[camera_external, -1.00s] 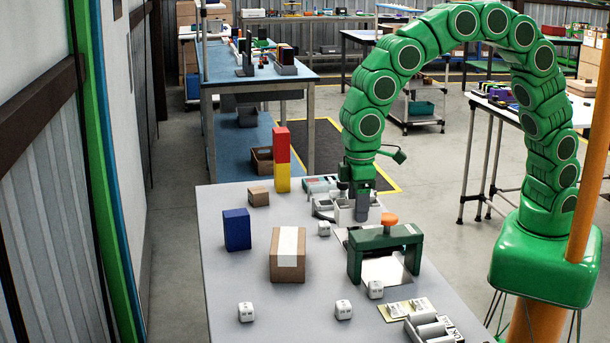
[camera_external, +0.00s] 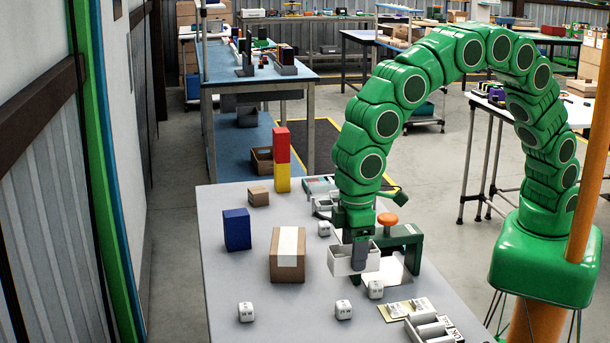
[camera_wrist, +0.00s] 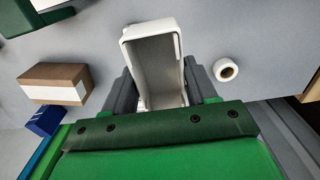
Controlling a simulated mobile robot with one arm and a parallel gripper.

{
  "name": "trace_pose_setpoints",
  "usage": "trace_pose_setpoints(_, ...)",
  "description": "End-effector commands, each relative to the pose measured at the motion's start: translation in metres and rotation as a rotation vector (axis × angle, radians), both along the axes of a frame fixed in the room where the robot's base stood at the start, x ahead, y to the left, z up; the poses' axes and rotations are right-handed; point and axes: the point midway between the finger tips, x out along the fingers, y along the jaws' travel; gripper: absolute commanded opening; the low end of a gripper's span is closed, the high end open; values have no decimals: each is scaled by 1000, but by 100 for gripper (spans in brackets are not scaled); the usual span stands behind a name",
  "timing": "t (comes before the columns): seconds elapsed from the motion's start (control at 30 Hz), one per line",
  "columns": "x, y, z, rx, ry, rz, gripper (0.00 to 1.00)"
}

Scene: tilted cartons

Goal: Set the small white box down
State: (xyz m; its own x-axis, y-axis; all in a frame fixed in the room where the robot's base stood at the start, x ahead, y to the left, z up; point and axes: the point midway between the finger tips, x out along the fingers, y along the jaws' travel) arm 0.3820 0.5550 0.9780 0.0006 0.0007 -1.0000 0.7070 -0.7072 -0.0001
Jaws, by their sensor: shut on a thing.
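The small white box (camera_external: 343,260) is an open-topped bin. It hangs in my gripper (camera_external: 360,252) over the table (camera_external: 225,290), just right of the brown carton and in front of the green stand. In the wrist view the white box (camera_wrist: 157,60) sits between the two dark fingers of my gripper (camera_wrist: 157,90), and its empty inside shows. The gripper is shut on it. The box looks slightly tilted in the external view. I cannot tell how far its bottom is from the table top.
A brown carton (camera_external: 287,262) with a white label stands close on the left. A green stand (camera_external: 408,240) with an orange knob is at the right. A blue block (camera_external: 237,229) and a red-yellow tower (camera_external: 282,160) stand farther back.

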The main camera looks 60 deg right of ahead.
Motion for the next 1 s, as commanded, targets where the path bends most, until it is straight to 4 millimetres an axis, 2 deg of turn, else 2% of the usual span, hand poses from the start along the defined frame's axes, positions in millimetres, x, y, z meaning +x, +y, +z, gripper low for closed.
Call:
trace_pose_setpoints(0.23, -1, -1, -32, -4, 4, 0, 28)
trace_pose_setpoints(0.43, 3, 4, -43, 0, 1, 0, 28)
trace_pose_setpoints(1.0, 36, 52, -70, 0, 1, 0, 28)
